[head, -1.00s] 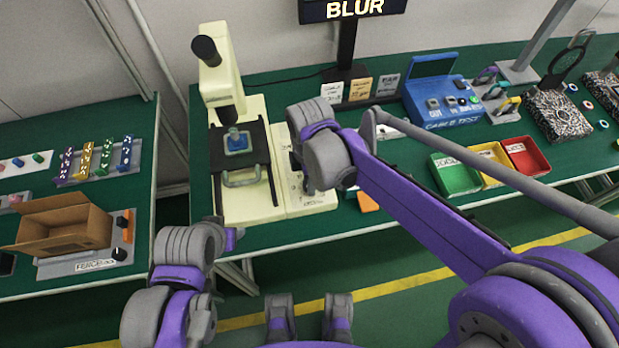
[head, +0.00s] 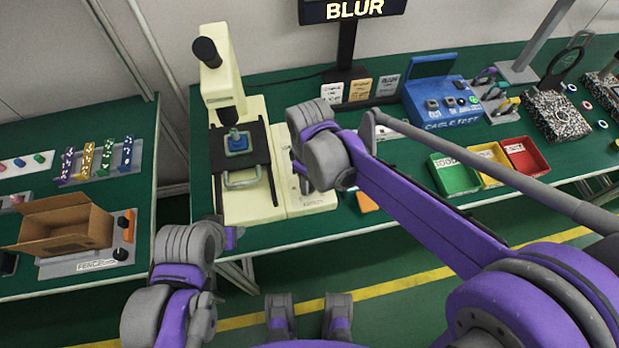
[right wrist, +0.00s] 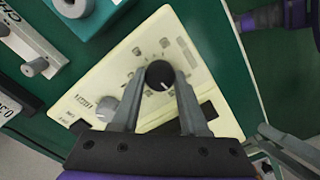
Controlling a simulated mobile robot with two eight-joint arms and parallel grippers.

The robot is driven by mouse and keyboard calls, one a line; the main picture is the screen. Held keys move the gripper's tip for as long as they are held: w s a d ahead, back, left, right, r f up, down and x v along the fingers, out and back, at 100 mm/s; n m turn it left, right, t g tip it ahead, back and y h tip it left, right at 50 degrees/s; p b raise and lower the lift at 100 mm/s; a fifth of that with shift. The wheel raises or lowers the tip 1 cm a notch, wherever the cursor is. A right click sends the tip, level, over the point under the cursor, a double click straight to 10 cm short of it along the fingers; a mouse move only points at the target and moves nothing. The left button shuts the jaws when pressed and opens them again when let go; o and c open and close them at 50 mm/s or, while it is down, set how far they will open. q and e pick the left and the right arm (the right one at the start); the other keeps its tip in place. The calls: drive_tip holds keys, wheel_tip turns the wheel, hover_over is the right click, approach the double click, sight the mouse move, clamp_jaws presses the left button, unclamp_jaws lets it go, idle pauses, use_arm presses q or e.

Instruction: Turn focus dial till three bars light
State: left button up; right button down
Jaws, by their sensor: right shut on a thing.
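In the right wrist view, a black dial (right wrist: 160,76) with a white pointer mark sits on a cream control panel (right wrist: 196,58). My right gripper (right wrist: 161,84) is shut on this dial, one finger on each side. In the head view the panel (head: 312,200) is at the right of the cream microscope (head: 222,90), and my right wrist hides the dial. The display (head: 352,10) reads "BLUR"; I see no lit bars on its visible part, and its top is cut off. My left arm shows at lower left, but I cannot see its fingers.
A grey knob (right wrist: 104,108) sits near the dial on the panel. A blue cable tester (head: 440,100) and green (head: 455,175), yellow (head: 492,160) and red (head: 526,157) bins stand to the right. A cardboard box (head: 65,225) is on the left bench.

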use_arm(q)
drive_tip(key=shift+r, duration=0.25)
use_arm(e)
drive_tip(key=m, duration=0.6)
drive_tip(key=shift+m, duration=0.3)
use_arm(q)
drive_tip(key=shift+r+p, duration=0.15)
drive_tip(key=shift+p, duration=0.25)
use_arm(e)
drive_tip(key=m, duration=0.6)
drive_tip(key=shift+m, duration=0.4)
drive_tip(key=shift+c, duration=2.1)
unclamp_jaws()
use_arm(q)
drive_tip(key=shift+w+r+p, duration=0.15)
drive_tip(key=shift+r+p, duration=0.45)
drive_tip(key=shift+r, duration=0.05)
use_arm(e)
wheel_tip(320, 180, up, 11)
drive_tip(key=shift+f, duration=0.1)
